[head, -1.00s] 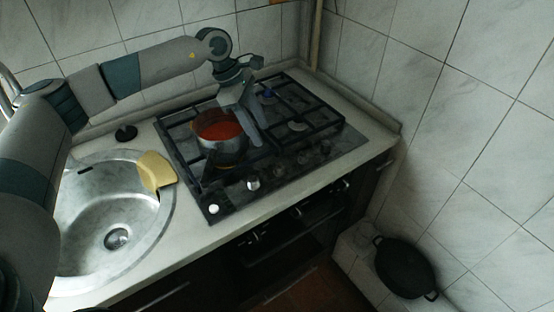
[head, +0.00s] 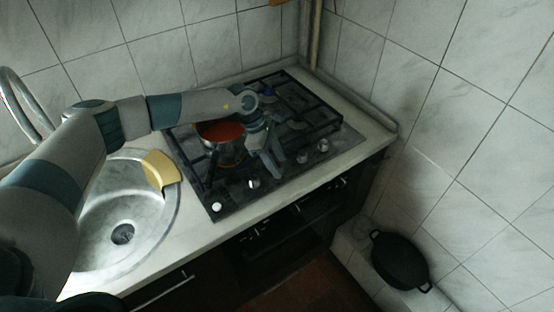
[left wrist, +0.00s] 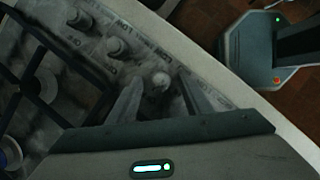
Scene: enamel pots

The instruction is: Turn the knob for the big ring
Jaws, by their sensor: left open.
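The gas hob (head: 233,205) has a row of knobs along its front. My left gripper (head: 277,172) is over that row, pointing down, fingers apart. In the left wrist view a round pale knob (left wrist: 160,82) lies between the open fingertips (left wrist: 162,98); contact cannot be told. The gripper hides this knob in the head view. Two knobs, (head: 302,157) and (head: 323,146), stand to its right; another knob (head: 254,183) and a white one (head: 216,207) stand to its left. Which knob serves the big ring cannot be read.
A pot with red contents (head: 220,130) stands on the hob's left side, its dark handle toward the front. A sink (head: 110,265) with a yellow cloth (head: 160,168) lies left. A black pan (head: 400,262) sits low at the right. Tiled walls close the back and right.

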